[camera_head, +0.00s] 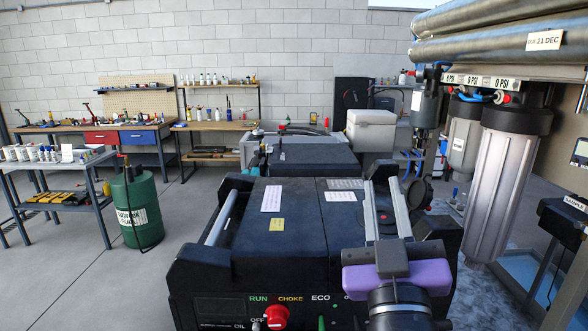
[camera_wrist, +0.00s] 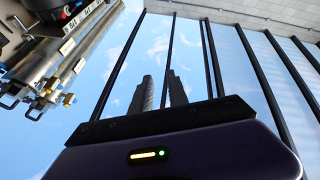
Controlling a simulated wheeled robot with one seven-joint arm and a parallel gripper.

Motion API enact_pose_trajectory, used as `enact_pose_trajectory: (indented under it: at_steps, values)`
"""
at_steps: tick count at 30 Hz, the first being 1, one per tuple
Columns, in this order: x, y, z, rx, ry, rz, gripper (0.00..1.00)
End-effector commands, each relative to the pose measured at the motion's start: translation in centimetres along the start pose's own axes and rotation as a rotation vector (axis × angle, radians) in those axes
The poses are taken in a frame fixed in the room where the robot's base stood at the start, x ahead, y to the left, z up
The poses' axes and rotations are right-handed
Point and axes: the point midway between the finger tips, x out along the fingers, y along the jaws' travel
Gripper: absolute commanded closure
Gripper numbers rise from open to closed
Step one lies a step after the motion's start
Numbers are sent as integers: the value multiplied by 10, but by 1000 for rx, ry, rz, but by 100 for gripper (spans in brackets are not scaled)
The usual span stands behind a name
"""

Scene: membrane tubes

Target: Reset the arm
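My gripper (camera_head: 382,190) is in the lower right of the head view, in front of a black generator-like machine (camera_head: 285,225). Its purple body is low in the picture and its two grey fingers point up and away. The fingers stand apart with nothing seen between them, so it is open and empty. In the wrist view my gripper (camera_wrist: 161,85) also shows two separate dark fingers, with window panes and sky behind them. No other object is named by the task.
Large membrane tubes (camera_head: 490,45) and a grey filter housing (camera_head: 495,180) stand close on the right. A green drum (camera_head: 136,205) and a grey cart (camera_head: 60,195) stand on the left. Workbenches (camera_head: 120,130) line the back wall. The floor (camera_head: 90,275) at front left is clear.

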Motion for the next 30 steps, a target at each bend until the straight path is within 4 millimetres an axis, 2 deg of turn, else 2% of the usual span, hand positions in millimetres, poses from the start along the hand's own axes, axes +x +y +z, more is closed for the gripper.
enact_pose_trajectory:
  at_steps: [1,6,13,21,30]
  values:
    - [-17,-6,15,-13,9,-42,80]
    - [-72,-20,48,-4,35,-169,80]
    - [-156,-23,92,54,5,-299,80]
    - [-258,-6,132,163,-114,-368,80]
    - [-370,25,164,284,-347,-338,80]
